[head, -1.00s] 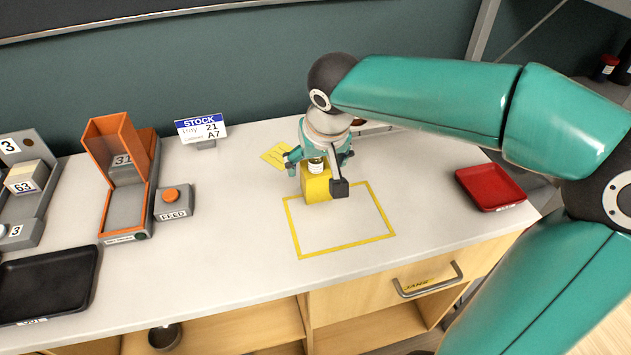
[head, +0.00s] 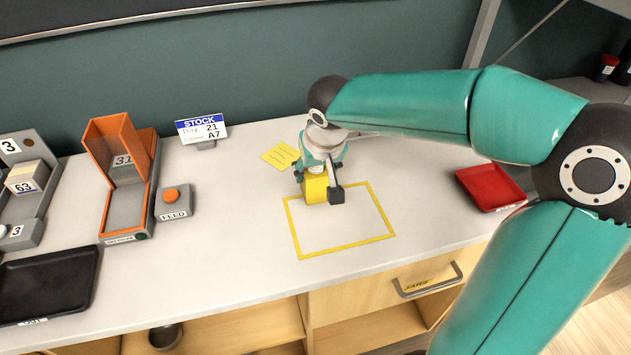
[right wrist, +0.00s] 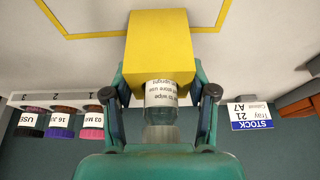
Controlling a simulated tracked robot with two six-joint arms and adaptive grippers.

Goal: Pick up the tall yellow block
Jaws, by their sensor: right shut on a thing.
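The yellow block (head: 315,191) is at the back left corner of the yellow outline on the bench. My right gripper (head: 319,182) is around its upper part, one finger on each side, shut on it. In the right wrist view the block (right wrist: 162,45) fills the space between and beyond the fingertips of the gripper (right wrist: 160,85). A clear labelled bottle (right wrist: 164,92) shows between the block and my palm; I cannot tell if it touches the block. The block's base is partly hidden, so I cannot tell if it is off the bench. My left gripper is out of view.
A yellow note (head: 280,155) lies behind the block. A stock sign (head: 202,130), an orange chute (head: 112,150) and a feed button box (head: 173,203) stand left. A red tray (head: 490,187) lies right. A jar rack (right wrist: 60,101) is near the gripper. The outlined area is clear.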

